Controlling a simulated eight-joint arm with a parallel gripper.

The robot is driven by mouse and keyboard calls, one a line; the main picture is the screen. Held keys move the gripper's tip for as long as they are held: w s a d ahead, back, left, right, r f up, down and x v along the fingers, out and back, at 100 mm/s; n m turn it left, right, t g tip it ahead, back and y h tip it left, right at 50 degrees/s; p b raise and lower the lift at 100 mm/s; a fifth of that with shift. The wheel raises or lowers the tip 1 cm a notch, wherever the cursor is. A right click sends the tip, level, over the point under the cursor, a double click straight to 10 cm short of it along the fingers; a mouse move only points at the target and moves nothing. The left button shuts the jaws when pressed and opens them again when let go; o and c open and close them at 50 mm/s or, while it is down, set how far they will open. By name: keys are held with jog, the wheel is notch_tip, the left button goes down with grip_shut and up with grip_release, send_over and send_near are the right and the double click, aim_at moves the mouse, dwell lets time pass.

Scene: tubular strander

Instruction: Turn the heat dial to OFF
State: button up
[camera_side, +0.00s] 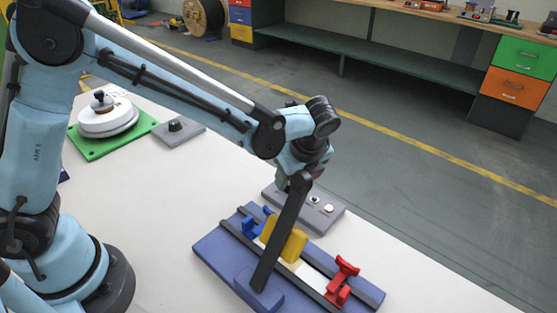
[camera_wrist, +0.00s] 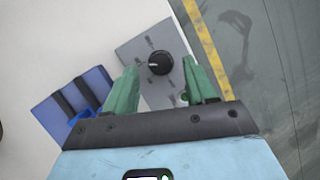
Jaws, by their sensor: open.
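A black dial knob (camera_wrist: 160,63) stands on a grey panel (camera_wrist: 136,49) in the wrist view. Its white pointer mark faces left in that view, and the small lettering around it is too blurred to read. My gripper (camera_wrist: 159,67) is open, with a green finger on each side of the knob in the picture; I see no contact. In the side view my gripper (camera_side: 283,181) points down over the back left part of the grey panel (camera_side: 325,222). My wrist and fingers hide the knob there.
A blue fixture (camera_side: 214,254) with yellow, red and blue blocks and a dark slanted bar stands close in front of the panel. Another grey panel with a dark knob (camera_side: 176,125) and a green base (camera_side: 93,149) with white discs lie farther left.

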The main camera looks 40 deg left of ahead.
jog(key=shift+x, duration=1.1)
grip_shut()
